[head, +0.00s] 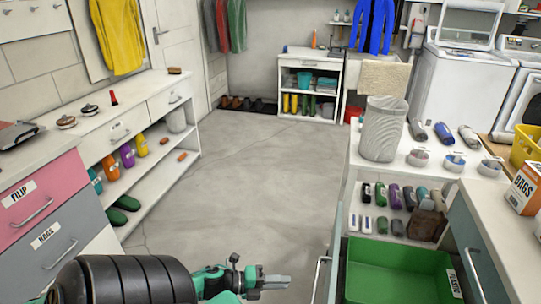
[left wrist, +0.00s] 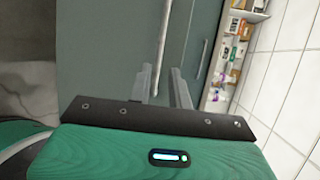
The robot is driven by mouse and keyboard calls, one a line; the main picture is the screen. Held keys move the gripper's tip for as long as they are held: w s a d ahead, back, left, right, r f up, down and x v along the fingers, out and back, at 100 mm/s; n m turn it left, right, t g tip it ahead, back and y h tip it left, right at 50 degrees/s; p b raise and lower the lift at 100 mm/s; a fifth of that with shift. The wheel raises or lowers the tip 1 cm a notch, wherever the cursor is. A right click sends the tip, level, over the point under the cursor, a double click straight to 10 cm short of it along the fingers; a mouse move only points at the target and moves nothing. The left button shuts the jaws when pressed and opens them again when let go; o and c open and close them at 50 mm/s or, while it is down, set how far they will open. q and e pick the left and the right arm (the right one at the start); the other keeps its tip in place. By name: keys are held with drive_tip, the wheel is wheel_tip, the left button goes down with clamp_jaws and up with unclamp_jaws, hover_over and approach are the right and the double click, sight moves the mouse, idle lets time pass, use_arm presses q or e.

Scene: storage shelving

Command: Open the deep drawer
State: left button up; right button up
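The deep drawer (head: 336,245) at the lower right of the head view stands pulled out, and a green bin (head: 395,265) shows inside it. Its grey-teal front faces left and carries a pale bar handle (head: 318,278). My left gripper (head: 283,282) is low in the head view, just left of this handle. In the left wrist view my left gripper (left wrist: 162,88) has its two fingers apart. A pale handle bar there (left wrist: 164,45) runs down toward the gap between the fingers; I cannot tell whether they touch it. My right gripper is out of view.
A grey cabinet front with a handle (head: 475,265) stands right of the bin. A bags box (head: 523,188) is on its counter. Left stand pink and grey drawers (head: 36,200) and a white shelf unit (head: 150,165). The floor (head: 245,170) between is clear.

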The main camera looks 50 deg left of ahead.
use_arm(q)
drive_tip(key=v, duration=0.2)
drive_tip(key=shift+s+a+r, duration=0.1)
drive_tip(key=shift+s+a, duration=0.05)
drive_tip(key=shift+s, duration=0.05)
idle(0.5)
